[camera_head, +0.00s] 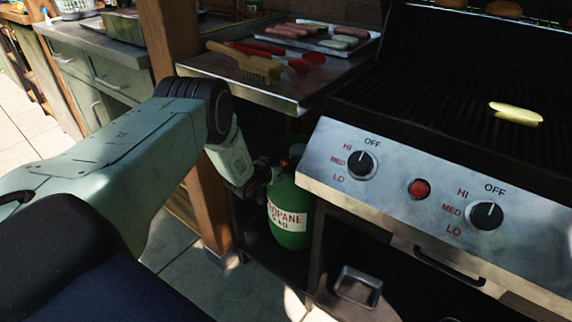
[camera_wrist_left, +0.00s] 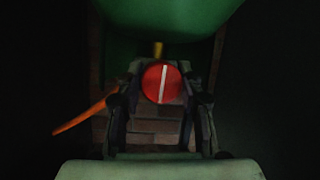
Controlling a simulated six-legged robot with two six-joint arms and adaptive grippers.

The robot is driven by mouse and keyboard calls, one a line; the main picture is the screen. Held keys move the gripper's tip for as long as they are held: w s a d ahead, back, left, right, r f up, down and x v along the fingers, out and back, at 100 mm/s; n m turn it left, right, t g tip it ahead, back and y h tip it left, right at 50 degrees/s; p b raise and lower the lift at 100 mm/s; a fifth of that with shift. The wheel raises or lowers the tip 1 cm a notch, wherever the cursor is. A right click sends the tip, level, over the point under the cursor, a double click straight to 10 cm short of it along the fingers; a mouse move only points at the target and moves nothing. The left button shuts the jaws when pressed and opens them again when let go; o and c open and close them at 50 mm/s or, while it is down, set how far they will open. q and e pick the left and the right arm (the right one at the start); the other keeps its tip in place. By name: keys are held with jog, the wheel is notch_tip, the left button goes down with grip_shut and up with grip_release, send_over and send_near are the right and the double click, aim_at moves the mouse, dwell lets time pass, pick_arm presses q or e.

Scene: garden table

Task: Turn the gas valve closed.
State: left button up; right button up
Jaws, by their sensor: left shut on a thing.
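A green propane bottle (camera_head: 290,212) stands on the lower shelf beside the grill, and its green body also shows at the top of the left wrist view (camera_wrist_left: 165,18). The gas valve is a red round knob (camera_wrist_left: 161,82) with a white stripe that looks nearly upright in the wrist view. My left gripper (camera_head: 268,172) reaches in at the top of the bottle. In the wrist view its fingers stand on both sides of the red knob and are shut on it. In the head view the knob is mostly hidden. My right gripper is not in view.
The grill front (camera_head: 400,185) with two black knobs and a red button is close on the right. A wooden post (camera_head: 212,205) stands left of the bottle. A side shelf (camera_head: 250,85) with a brush and tray lies above. An orange hose (camera_wrist_left: 85,116) runs left of the knob.

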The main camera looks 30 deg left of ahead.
pick_arm(q)
jog(key=shift+m, duration=0.3)
jog(key=shift+m+y+p, duration=0.45)
jog(key=shift+m+y, duration=0.45)
jog(key=shift+m, duration=0.1)
jog(key=m+t+y, duration=0.1)
jog(key=m, duration=0.1)
jog(key=shift+f+m+y, duration=0.1)
jog(key=shift+m+y, duration=0.2)
jog(key=m+t+y+b, duration=0.1)
jog(key=m, duration=0.2)
jog(key=shift+b, duration=0.3)
jog(key=m+t+b, duration=0.1)
jog(key=m, duration=0.1)
jog(key=m+y+b, duration=0.1)
jog(key=m, duration=0.1)
jog(key=shift+m+t, duration=0.4)
jog(key=shift+d+m, duration=0.1)
jog(key=shift+m, duration=0.2)
jog(key=o, duration=1.2)
